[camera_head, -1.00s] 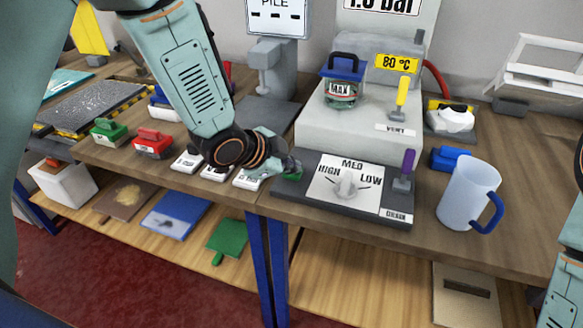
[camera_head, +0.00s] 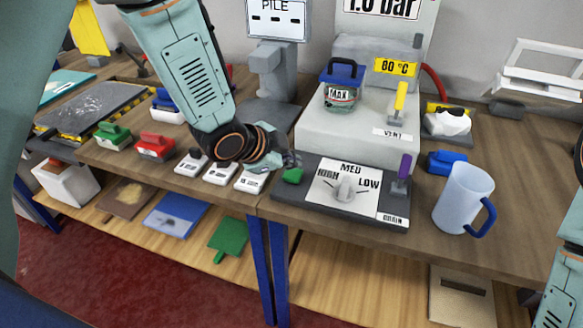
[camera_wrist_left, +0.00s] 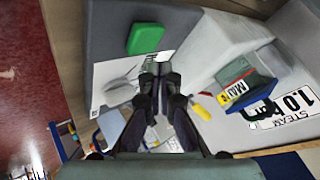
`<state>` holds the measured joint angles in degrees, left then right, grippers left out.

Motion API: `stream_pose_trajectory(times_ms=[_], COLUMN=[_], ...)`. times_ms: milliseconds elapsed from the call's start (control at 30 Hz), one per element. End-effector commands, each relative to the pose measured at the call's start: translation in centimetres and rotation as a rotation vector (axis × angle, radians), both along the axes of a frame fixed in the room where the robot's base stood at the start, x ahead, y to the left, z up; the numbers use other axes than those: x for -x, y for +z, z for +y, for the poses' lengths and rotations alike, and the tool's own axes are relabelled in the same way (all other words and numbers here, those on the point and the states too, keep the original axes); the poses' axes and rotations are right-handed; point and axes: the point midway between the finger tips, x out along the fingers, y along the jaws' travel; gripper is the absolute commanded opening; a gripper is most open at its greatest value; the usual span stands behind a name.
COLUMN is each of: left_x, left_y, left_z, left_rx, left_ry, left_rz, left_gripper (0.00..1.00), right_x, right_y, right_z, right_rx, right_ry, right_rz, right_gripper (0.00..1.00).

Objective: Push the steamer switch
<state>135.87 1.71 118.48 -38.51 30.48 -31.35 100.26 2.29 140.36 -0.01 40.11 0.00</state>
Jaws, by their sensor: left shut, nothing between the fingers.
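The steamer switch seems to be the green rocker (camera_head: 292,176) at the left end of the dark grey control panel (camera_head: 320,205); it also shows in the left wrist view (camera_wrist_left: 146,38). I cannot tell whether it is pressed. My left gripper (camera_head: 292,159) is shut and empty, just behind the green switch in the head view. In the wrist view its fingertips (camera_wrist_left: 161,70) are together over the panel, beside the switch and apart from it in the picture. The height of the gap is unclear. My right gripper is out of view.
On the panel are a grey dial (camera_head: 346,187) and a purple-handled drain lever (camera_head: 401,174). Behind stands the steamer body (camera_head: 340,138) with a yellow vent lever (camera_head: 400,98). A frosted jug (camera_head: 462,198) stands at right. White labelled blocks (camera_head: 220,172) lie left of the panel.

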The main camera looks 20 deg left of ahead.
Motion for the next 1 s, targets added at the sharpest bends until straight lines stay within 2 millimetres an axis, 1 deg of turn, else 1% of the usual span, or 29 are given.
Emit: stream_pose_trajectory(times_ms=[33, 500, 1000], left_x=[0.0, 0.0, 0.0], left_y=[0.9, 4.8, 4.6], left_z=[0.0, 0.0, 0.0], left_rx=[0.0, 0.0, 0.0], left_ry=[0.0, 0.0, 0.0], left_rz=[0.0, 0.0, 0.0], left_gripper=[0.0, 0.0, 0.0], right_x=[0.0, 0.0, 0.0], right_y=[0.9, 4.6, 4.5], right_z=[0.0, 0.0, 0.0], right_rx=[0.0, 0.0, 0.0], right_ry=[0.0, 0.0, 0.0], right_rz=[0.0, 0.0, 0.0], right_gripper=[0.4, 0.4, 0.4])
